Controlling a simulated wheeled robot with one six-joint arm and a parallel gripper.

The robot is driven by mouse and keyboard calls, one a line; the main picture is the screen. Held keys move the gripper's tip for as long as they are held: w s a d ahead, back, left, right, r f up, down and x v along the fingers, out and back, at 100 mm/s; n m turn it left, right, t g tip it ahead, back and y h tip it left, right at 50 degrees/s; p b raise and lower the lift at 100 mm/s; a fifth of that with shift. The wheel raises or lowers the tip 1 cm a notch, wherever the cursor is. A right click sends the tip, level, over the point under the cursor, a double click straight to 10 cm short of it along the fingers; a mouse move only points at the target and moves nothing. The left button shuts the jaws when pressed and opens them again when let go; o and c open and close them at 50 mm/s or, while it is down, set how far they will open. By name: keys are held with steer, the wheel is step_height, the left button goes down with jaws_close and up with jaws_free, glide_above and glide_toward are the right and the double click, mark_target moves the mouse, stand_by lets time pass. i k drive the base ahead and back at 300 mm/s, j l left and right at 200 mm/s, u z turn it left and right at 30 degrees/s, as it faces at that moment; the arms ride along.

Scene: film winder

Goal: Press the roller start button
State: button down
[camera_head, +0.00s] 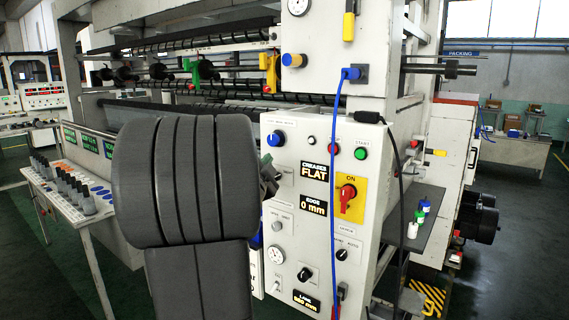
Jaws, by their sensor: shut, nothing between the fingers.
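The light grey control panel (310,220) of the film winder stands in the middle. A round green button (361,153), with a label reading START above it, sits near the panel's upper right. A red button (333,146) is just left of it. My large dark arm covers the panel's left side and what lies behind it. Part of my gripper (270,177) shows at the arm's right edge, left of the green button and slightly lower. It is shut and empty, apart from the green button in the picture. Its distance from the panel is hard to tell.
A red switch on a yellow plate (348,199) is below the buttons. A black cable (397,190) and a blue cable (333,120) hang near the panel. A shelf with small bottles (418,222) is at right. A console (75,190) stands at left.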

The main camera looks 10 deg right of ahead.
mark_target(360, 154)
steer(key=k+l+u, duration=0.15)
steer(key=l, duration=0.25)
steer(key=k+l+u, duration=0.1)
steer(key=l, duration=0.25)
steer(key=k+l+u, duration=0.15)
steer(key=l, duration=0.25)
steer(key=k+l+u, duration=0.15)
steer(key=l, duration=0.2)
steer(key=k+l+u, duration=0.15)
steer(key=k+l, duration=0.05)
steer(key=l, duration=0.1)
